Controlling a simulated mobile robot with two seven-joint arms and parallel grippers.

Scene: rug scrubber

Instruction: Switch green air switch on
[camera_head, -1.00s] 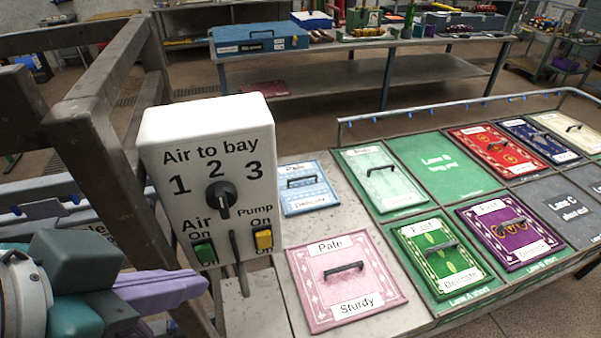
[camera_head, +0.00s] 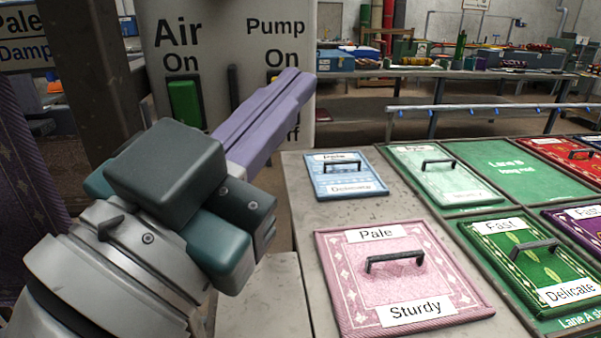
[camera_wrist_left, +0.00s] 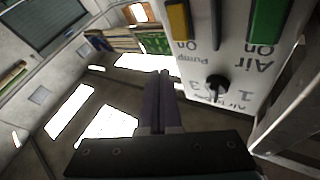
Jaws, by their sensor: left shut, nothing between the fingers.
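The green Air switch (camera_head: 185,103) is on the white control panel (camera_head: 215,22), below the words "Air" and "On". I cannot tell which way it is tipped. My left gripper (camera_head: 303,84) is shut and empty, its purple fingers slanting across the panel's lower right, to the right of the green switch. The fingers partly cover the Pump switch. In the left wrist view the panel appears upside down, with the green switch (camera_wrist_left: 268,20), the yellow Pump switch (camera_wrist_left: 178,20) and the black knob (camera_wrist_left: 217,86). The shut fingers (camera_wrist_left: 161,76) show beside the panel there. My right gripper is not in view.
A dark metal post (camera_head: 95,80) stands left of the panel. A stone-topped table (camera_head: 300,215) holds a pink "Pale Sturdy" mat (camera_head: 400,275), a blue mat (camera_head: 345,177) and green mats at the right. A workbench (camera_head: 450,75) stands behind.

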